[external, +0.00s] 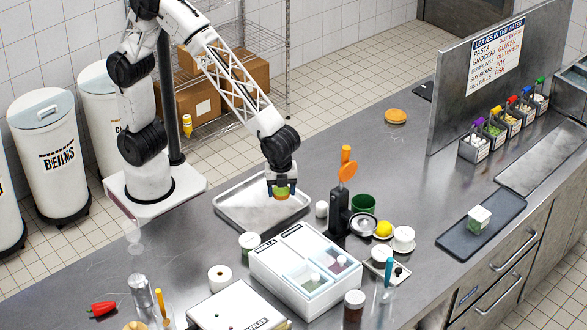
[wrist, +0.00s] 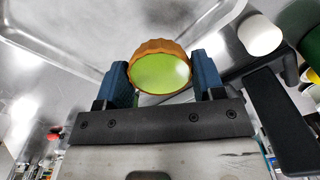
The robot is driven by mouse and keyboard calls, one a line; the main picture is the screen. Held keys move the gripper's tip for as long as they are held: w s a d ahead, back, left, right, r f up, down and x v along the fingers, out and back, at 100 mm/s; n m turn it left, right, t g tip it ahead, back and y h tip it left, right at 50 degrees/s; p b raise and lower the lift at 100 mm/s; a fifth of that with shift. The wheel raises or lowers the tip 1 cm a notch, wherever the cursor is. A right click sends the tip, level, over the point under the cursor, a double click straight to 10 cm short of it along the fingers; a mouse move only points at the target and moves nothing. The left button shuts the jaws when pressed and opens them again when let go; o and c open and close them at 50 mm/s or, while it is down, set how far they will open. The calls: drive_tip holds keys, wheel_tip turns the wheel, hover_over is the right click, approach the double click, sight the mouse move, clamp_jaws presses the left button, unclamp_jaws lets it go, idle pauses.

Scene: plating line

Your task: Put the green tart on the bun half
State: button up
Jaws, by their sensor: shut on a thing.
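My gripper (external: 281,188) is shut on the green tart (external: 283,196) and holds it over the metal tray. In the wrist view the tart (wrist: 160,73) has a brown fluted crust and a shiny green filling, and it sits between the two blue fingers of my gripper (wrist: 160,82). A round orange-brown thing, which looks like the bun half (external: 395,116), lies on the steel counter at the back, to the right of my gripper and well apart from it. The bun half cannot be made out in the wrist view.
The metal tray (external: 232,212) is under my gripper. A black stand with an orange handle (external: 347,172), a green cup (external: 363,203) and a white two-lid box (external: 305,266) stand to the right and front. An upright panel (external: 510,70) rises at right. The counter around the bun is mostly clear.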

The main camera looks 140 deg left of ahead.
drive_tip(key=s+a+n, duration=0.2)
drive_tip(key=a+n, duration=0.1)
drive_tip(key=a, duration=1.3)
drive_tip(key=s+a+n, duration=0.2)
drive_tip(key=a+n, duration=0.1)
drive_tip(key=a, duration=1.2)
drive_tip(key=s+a+n, duration=0.2)
drive_tip(key=s+a, duration=0.6)
drive_tip(key=a, duration=0.4)
drive_tip(key=s+a+n, duration=0.3)
drive_tip(key=s+a, duration=0.5)
drive_tip(key=a, duration=0.5)
drive_tip(key=shift+s+r+n, duration=0.25)
drive_tip(key=shift+s+n, duration=0.05)
drive_tip(key=shift+s, duration=0.05)
drive_tip(key=shift+a, duration=0.1)
hover_over(396, 113)
drive_tip(key=shift+s+f, duration=0.1)
drive_tip(key=shift+f, duration=0.65)
